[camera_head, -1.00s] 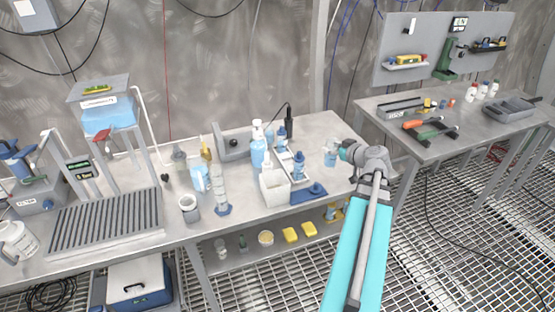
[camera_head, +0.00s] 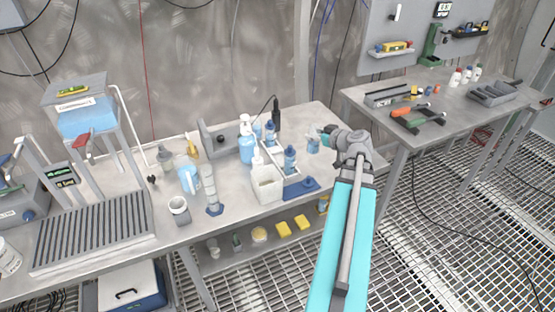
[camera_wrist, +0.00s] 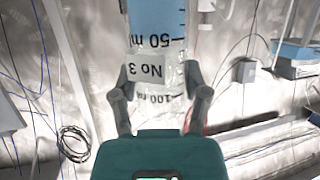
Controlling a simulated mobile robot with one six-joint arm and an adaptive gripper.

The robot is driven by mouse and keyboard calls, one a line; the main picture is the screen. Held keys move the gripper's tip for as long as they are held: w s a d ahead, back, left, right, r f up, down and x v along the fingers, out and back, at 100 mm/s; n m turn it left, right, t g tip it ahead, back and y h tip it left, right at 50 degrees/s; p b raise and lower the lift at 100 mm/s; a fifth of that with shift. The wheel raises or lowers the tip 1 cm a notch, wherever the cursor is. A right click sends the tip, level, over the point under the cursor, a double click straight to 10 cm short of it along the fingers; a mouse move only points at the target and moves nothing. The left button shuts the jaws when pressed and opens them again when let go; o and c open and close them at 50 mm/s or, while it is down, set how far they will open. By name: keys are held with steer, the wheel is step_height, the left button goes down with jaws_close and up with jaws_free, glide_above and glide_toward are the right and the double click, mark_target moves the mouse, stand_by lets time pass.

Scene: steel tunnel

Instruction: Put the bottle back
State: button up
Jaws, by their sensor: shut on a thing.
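My gripper (camera_wrist: 158,82) is shut on a clear graduated bottle (camera_wrist: 155,38) with blue liquid in its body and a "No 3" label, which reads upside down in the wrist view. In the head view the held bottle (camera_head: 313,145) is small, left of my gripper (camera_head: 324,136), over the right end of the steel bench (camera_head: 330,172). I cannot tell whether it touches the bench. A white rack (camera_head: 299,178) stands left of it, with blue bottles (camera_head: 290,159) at it.
A white box (camera_head: 267,185) and a blue stand (camera_head: 301,189) are near the bench's front edge. A blue spray bottle (camera_head: 246,147) stands behind. A second bench (camera_head: 440,117) with tools is at right. Bare bench surface lies around the held bottle.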

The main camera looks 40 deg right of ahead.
steer(key=w+f+n+g+y+b, duration=0.1)
steer(key=w+f+n+y+b, duration=0.1)
steer(key=w, duration=0.7)
steer(key=w+f+n+g+y+b, duration=0.1)
steer(key=w+f+n+y+b, duration=0.2)
steer(key=w, duration=0.6)
steer(key=shift+w+a+n+y, duration=0.25)
steer(key=shift+n+y, duration=0.35)
steer(key=shift+y, duration=0.5)
steer(key=shift+f, duration=0.2)
step_height(320, 180, down, 6)
steer(key=b, duration=0.6)
steer(key=shift+f+b, duration=1.9)
steer(key=shift+b, duration=0.2)
steer(key=shift+f, duration=0.2)
